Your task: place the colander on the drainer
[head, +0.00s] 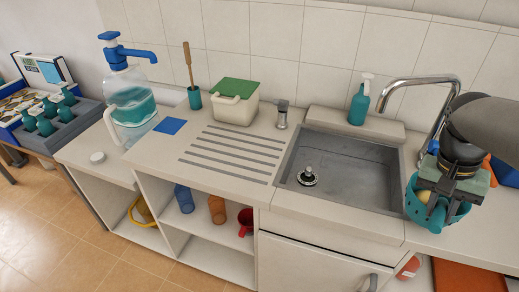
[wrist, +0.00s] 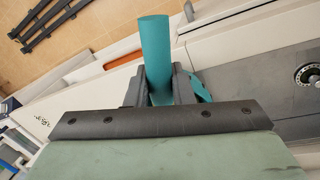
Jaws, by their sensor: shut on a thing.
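The teal colander (head: 415,207) is at the right in the head view, by the right end of the sink. My gripper (head: 437,192) is shut on it and partly covers it. In the wrist view, a teal part of the colander (wrist: 155,45) stands between the two dark fingers of my gripper (wrist: 160,90). The drainer (head: 232,150) is the grooved part of the counter left of the sink, and its slats are bare. I cannot tell whether the colander touches the counter.
The sink (head: 345,172) lies between colander and drainer, with a tall curved tap (head: 412,80) behind it. A teal spray bottle (head: 359,103) stands behind the sink. A white bin with green lid (head: 234,103) and a soap dispenser (head: 282,115) stand behind the drainer. A blue cloth (head: 170,126) lies left.

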